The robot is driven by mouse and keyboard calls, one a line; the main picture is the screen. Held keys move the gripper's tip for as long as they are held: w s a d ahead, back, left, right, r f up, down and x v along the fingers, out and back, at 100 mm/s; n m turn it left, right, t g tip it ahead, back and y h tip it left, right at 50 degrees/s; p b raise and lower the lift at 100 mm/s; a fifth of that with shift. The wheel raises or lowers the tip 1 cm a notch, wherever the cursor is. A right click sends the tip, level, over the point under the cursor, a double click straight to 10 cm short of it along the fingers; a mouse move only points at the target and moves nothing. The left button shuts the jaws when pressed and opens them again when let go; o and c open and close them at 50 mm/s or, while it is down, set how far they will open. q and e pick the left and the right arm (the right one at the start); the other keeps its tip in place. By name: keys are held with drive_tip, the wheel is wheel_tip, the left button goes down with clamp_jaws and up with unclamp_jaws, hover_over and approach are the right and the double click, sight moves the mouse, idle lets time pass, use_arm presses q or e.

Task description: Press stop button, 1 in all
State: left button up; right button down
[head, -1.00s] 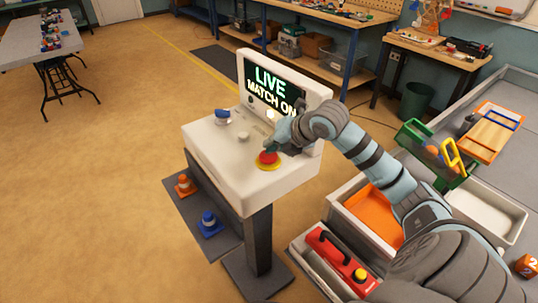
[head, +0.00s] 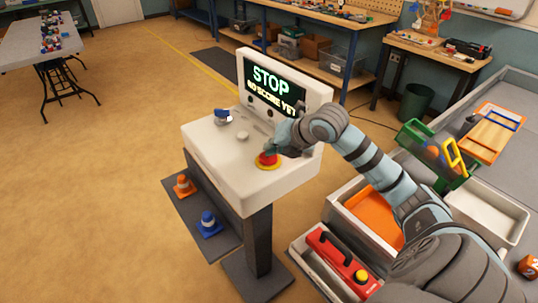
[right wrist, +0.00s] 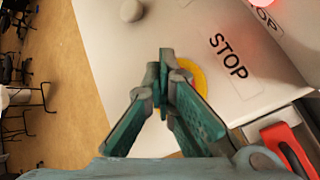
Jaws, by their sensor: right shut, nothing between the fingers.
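The red stop button (head: 267,158) with its yellow ring (head: 270,167) sits on the front right of the white console top (head: 235,179). My right gripper (head: 272,151) is shut and empty, its fingertips at the button's top. In the right wrist view the shut fingers (right wrist: 165,60) cover the button, and part of the yellow ring (right wrist: 201,79) shows beside a printed STOP label (right wrist: 228,56). The console screen (head: 272,84) reads STOP and a line about no score. My left gripper is not in view.
A blue knob (head: 222,117) and a white round knob (head: 243,136) are on the console top. The floor at left is open.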

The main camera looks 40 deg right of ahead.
idle(0.3)
drive_tip(key=shift+r+p, duration=0.8)
drive_tip(key=shift+r, duration=0.2)
wheel_tip(320, 180, up, 5)
drive_tip(key=p, duration=0.3)
drive_tip(key=shift+p, duration=0.35)
